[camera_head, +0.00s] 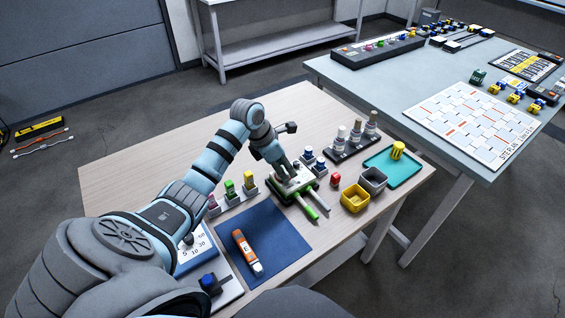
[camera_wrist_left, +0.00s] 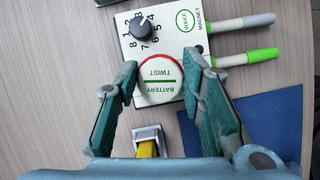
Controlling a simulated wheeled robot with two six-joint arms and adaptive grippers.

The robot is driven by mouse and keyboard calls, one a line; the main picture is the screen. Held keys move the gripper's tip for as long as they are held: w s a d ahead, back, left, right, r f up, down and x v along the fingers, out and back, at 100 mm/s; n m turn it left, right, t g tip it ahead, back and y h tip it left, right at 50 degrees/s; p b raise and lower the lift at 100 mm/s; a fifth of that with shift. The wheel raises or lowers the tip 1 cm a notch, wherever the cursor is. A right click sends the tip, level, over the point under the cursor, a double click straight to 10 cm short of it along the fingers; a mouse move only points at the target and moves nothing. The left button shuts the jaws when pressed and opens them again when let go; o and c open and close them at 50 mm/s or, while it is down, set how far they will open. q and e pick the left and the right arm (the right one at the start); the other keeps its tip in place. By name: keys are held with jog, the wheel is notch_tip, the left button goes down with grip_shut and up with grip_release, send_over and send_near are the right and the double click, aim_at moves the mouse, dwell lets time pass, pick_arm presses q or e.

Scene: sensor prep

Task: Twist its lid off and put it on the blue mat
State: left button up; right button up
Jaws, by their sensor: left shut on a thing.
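A white sensor box (camera_head: 297,183) stands on the wooden table just behind the blue mat (camera_head: 285,226). In the left wrist view the box (camera_wrist_left: 180,22) shows a numbered dial and a WAKE button. Its round, red-rimmed white lid (camera_wrist_left: 160,90) reads BATTERY TWIST and sits at the box's near edge. My left gripper (camera_head: 285,172) is over the box. In the wrist view its fingers (camera_wrist_left: 161,68) close on the lid from both sides. I cannot tell whether the lid has turned. The mat also shows in the wrist view (camera_wrist_left: 265,130). My right gripper is not in view.
An orange and white tube (camera_head: 246,252) lies on the mat; the mat's right part is bare. Green- and grey-ended rods stick out from the box. Colored bottles (camera_head: 230,188) stand left of it. A yellow bin (camera_head: 355,198), a grey bin (camera_head: 373,180) and a teal tray (camera_head: 405,178) are right.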

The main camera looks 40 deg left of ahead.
pick_arm(q)
jog(key=shift+r+p, duration=0.85)
jog(key=shift+r, duration=0.25)
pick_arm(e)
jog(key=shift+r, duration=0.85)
pick_arm(q)
jog(key=shift+r+p, duration=1.2)
jog(key=shift+r, duration=0.25)
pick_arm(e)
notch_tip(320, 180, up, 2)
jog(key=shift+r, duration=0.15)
pick_arm(q)
jog(key=shift+f, duration=0.1)
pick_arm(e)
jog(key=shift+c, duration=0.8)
